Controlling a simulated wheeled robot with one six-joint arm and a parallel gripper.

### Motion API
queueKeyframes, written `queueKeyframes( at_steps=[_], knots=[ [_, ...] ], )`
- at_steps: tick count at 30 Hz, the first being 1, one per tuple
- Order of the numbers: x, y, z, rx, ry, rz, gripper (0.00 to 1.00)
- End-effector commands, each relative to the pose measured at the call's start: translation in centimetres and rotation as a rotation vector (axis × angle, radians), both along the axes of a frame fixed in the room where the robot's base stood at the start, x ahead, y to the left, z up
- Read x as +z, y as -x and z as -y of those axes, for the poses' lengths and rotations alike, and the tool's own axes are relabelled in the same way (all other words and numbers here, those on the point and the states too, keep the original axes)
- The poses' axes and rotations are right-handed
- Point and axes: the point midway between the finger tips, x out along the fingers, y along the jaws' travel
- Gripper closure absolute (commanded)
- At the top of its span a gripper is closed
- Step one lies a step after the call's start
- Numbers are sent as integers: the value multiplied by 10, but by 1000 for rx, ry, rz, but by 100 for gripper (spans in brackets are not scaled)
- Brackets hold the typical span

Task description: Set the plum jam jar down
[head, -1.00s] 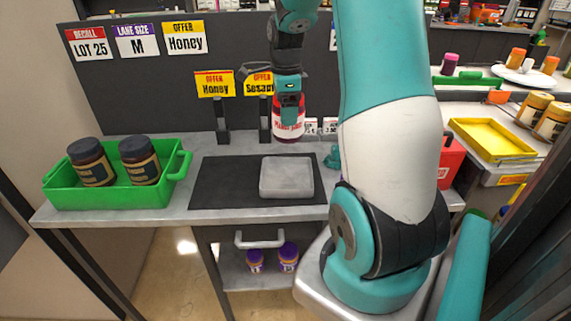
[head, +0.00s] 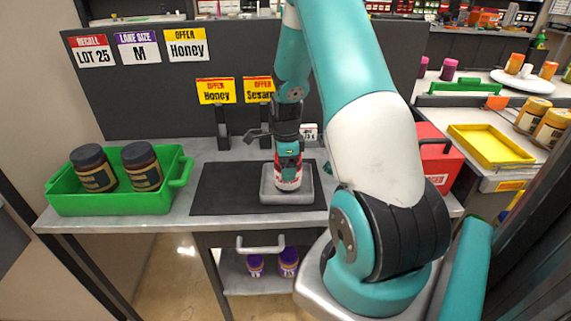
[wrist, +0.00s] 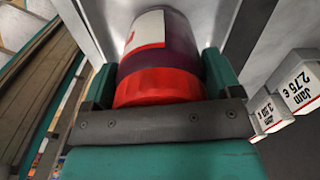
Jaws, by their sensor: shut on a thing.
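The plum jam jar (head: 288,184) has a red lid, dark purple contents and a white and red label. My gripper (head: 289,165) is shut on it from above. In the wrist view the jar (wrist: 175,35) sits between the two fingers, which close on its red lid. In the head view the jar is upright over the small grey tray (head: 307,197), within its rim. Whether its base touches the tray floor I cannot tell. The gripper and wrist hide the jar's upper part.
The grey tray lies on a black mat (head: 222,190) on the counter. A green crate (head: 110,203) with two dark jars stands at the left. Sign posts (head: 222,130) stand behind the mat. A red box (head: 437,155) is at the right, beyond my arm.

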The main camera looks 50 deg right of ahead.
Motion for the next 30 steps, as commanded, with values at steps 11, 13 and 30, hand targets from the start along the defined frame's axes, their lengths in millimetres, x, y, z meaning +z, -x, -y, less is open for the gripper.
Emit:
queueKeyframes(
  at_steps=[11,13,30],
  knots=[
    [-2,0,0,0,-1,-1,0],
    [-2,0,0,0,-1,-1,0],
    [77,-1,1,0,3,5,0]
  ],
)
